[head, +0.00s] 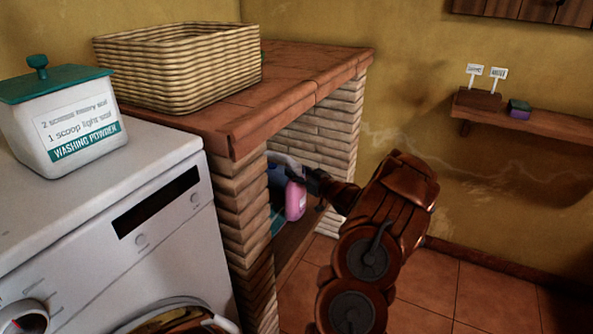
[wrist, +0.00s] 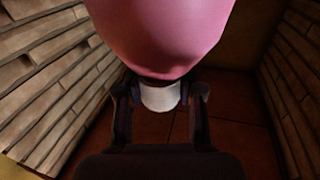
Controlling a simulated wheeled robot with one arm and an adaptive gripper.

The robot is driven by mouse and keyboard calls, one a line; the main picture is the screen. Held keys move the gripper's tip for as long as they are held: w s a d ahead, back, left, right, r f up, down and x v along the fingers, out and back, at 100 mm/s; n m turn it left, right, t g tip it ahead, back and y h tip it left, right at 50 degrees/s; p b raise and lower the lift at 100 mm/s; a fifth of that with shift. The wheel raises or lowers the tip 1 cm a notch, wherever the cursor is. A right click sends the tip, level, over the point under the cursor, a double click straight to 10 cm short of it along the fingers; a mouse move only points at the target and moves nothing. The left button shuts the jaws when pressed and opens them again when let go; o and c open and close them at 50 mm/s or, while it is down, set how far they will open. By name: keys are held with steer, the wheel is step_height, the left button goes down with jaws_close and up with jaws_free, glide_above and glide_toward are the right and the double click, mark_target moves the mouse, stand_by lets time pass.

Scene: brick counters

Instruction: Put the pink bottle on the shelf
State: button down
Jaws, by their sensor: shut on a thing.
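The pink bottle (head: 295,199) is inside the opening under the brick counter, in the head view. It fills the top of the wrist view (wrist: 160,35), with its white cap (wrist: 160,97) between the fingers. My gripper (wrist: 160,96) is shut on the bottle at the cap. In the head view the gripper (head: 306,176) reaches into the opening from the right, and its fingertips are partly hard to make out. A wooden wall shelf (head: 540,124) is on the yellow wall at the right, away from the gripper.
The wall shelf holds small signs (head: 486,72) on a brown block and a small purple-and-green box (head: 519,110). Brick side walls (wrist: 45,75) flank the gripper closely. A blue item stands beside the bottle. The counter top (head: 275,85) bears a wicker basket (head: 180,68). A washing machine (head: 120,235) stands left.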

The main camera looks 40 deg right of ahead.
steer(key=c, duration=0.7)
jaws_free()
steer(key=shift+a+f, duration=0.2)
steer(key=shift+f, duration=0.75)
steer(key=shift+c, duration=0.2)
steer(key=shift+r, duration=0.15)
steer(key=shift+d+r, duration=0.1)
steer(key=shift+r, duration=0.15)
steer(key=shift+r, duration=0.45)
steer(key=s+p, duration=0.3)
steer(key=s, duration=0.9)
steer(key=shift+d+r, duration=0.15)
steer(key=shift+r, duration=0.1)
